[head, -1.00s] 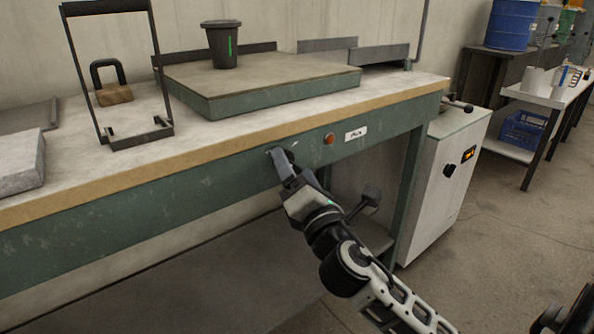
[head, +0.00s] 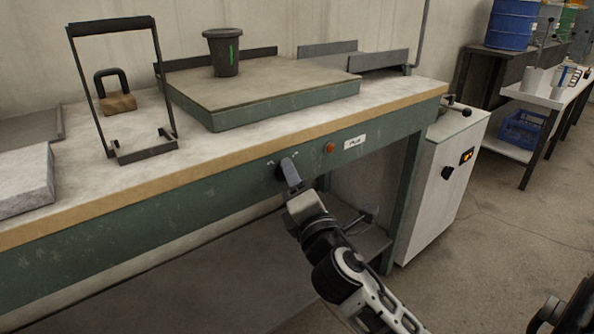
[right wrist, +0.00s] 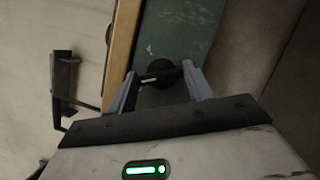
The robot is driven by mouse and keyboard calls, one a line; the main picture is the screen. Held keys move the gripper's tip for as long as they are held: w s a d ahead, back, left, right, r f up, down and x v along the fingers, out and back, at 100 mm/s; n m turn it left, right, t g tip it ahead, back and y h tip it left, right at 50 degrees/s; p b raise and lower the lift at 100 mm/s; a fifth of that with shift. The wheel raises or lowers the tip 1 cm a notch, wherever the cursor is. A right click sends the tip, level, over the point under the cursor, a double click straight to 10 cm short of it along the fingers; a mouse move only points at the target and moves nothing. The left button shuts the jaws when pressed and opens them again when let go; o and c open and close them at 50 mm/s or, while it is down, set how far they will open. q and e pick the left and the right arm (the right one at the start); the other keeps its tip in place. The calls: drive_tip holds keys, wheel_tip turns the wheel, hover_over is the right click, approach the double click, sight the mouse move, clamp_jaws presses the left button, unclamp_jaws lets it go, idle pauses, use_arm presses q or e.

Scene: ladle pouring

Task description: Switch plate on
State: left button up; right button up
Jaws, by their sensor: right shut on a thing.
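The plate (head: 270,80) is a thick square slab with a green edge on the workbench. Its switch is a dark round knob on the green front panel of the bench, seen in the right wrist view (right wrist: 160,73) with a white mark on its bar. My right gripper (head: 288,170) is at the panel with its fingers on either side of the knob, shut on it; the right wrist view shows the two fingertips (right wrist: 160,80) beside it. The knob is mostly hidden by the gripper in the head view. My left gripper is not in view.
An orange-red lamp (head: 330,148) and a white label (head: 355,142) sit right of the knob. A black cup (head: 223,52) stands on the plate. A black frame (head: 147,153) and a handled block (head: 117,103) stand left. A white cabinet (head: 440,190) stands right of the bench.

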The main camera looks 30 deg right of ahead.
use_arm(q)
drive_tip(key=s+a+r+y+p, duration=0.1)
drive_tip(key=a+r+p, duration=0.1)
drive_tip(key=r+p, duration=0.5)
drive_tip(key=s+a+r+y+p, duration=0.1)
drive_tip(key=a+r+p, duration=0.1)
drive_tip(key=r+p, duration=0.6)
drive_tip(key=p, duration=0.5)
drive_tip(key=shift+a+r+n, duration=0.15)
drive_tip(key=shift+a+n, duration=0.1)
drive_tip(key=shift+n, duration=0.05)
use_arm(e)
drive_tip(key=m+g+y, duration=0.1)
drive_tip(key=m, duration=0.3)
drive_tip(key=m+g, duration=0.2)
drive_tip(key=m, duration=0.2)
drive_tip(key=m+g+y, duration=0.1)
drive_tip(key=m, duration=0.4)
drive_tip(key=shift+r+g+y, duration=0.3)
drive_tip(key=shift+g, duration=0.1)
use_arm(q)
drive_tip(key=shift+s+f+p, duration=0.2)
drive_tip(key=shift+p, duration=0.15)
use_arm(e)
drive_tip(key=shift+f, duration=0.1)
drive_tip(key=o, duration=1)
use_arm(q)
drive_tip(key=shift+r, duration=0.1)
